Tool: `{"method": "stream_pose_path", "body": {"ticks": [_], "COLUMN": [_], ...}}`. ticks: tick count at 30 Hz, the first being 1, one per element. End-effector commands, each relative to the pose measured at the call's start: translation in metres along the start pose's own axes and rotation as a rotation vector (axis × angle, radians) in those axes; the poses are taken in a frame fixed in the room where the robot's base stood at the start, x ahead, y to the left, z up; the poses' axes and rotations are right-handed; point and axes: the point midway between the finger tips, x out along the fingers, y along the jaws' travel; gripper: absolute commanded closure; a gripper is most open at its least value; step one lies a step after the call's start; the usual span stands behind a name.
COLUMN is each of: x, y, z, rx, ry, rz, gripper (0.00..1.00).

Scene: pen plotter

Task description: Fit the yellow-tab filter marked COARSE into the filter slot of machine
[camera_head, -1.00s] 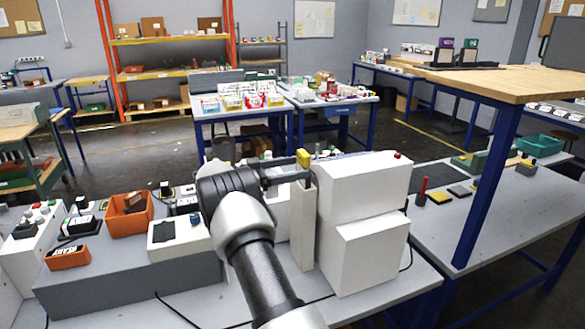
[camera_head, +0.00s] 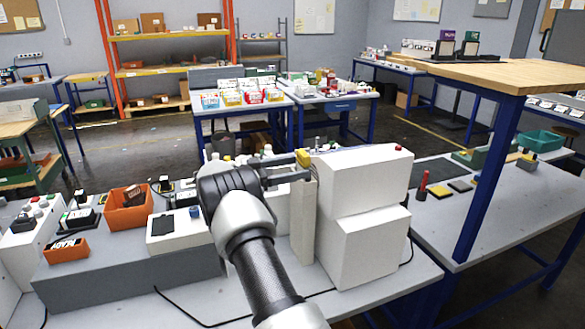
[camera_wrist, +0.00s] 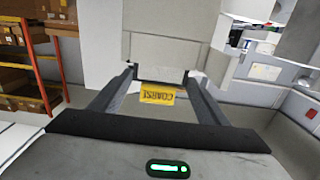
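The yellow tab (camera_head: 303,158) of the filter shows at the end of my gripper, over the top of a beige upright panel beside the white machine (camera_head: 362,185). In the wrist view the tab (camera_wrist: 157,94) reads COARSE upside down. My gripper (camera_wrist: 159,73) has its fingers apart, with the filter between them, and appears to hold it. My gripper also shows in the head view (camera_head: 308,172). The rest of the filter is mostly hidden. The slot opening cannot be made out, nor whether the filter touches the machine.
The beige panel (camera_head: 303,225) stands close against the machine's left side. An orange bin (camera_head: 128,209) and a small white device (camera_head: 178,229) stand to the left on a grey raised block (camera_head: 130,280). A dark cable lies on the bench in front.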

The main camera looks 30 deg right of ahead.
Motion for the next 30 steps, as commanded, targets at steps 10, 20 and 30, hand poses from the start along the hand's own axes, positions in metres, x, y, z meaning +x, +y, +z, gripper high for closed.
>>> {"method": "stream_pose_path", "body": {"ticks": [10,20,30], "x": [0.0,0.0,-0.001], "y": [0.0,0.0,0.0], "z": [0.0,-0.037,-0.093], "rx": [0.0,0.005,0.002], "ry": [0.0,-0.001,0.0], "rz": [0.0,0.0,0.001], "gripper": [0.1,0.1,0.1]}}
